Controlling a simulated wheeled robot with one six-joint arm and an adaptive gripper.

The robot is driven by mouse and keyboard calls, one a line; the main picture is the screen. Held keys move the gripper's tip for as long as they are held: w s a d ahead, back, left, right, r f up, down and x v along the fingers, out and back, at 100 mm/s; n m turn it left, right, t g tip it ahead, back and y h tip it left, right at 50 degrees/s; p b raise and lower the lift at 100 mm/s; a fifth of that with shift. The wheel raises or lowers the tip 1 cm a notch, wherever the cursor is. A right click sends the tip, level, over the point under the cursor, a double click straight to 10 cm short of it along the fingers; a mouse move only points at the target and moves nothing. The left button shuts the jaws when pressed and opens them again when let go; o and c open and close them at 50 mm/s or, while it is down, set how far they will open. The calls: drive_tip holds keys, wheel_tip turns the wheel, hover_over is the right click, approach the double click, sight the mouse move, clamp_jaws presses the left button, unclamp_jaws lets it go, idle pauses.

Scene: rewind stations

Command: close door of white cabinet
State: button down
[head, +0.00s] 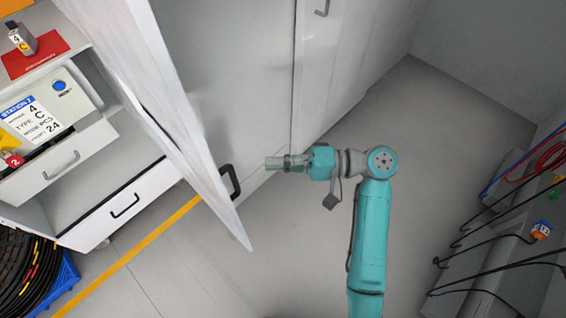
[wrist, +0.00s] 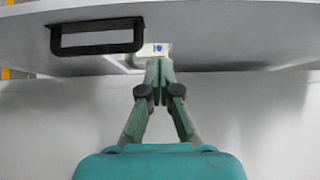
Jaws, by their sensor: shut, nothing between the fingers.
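The white cabinet's door (head: 165,95) stands open in the head view, a tall white panel slanting from the upper left to the lower middle. Its black handle (head: 230,182) is near the free lower end, on the face towards my gripper. My gripper (head: 268,162) is shut and empty, pointing left, just right of the handle. In the wrist view the door (wrist: 225,35) spans the top with the black handle (wrist: 95,38) at left. My closed fingertips (wrist: 160,62) are right of the handle, apart from it. I cannot tell whether they touch the door.
A rack with cables (head: 515,225) stands at right. The grey floor between is clear.

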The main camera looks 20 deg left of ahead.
drive_tip(key=s+a, duration=0.5)
drive_tip(key=a, duration=0.2)
drive_tip(key=shift+s, duration=0.35)
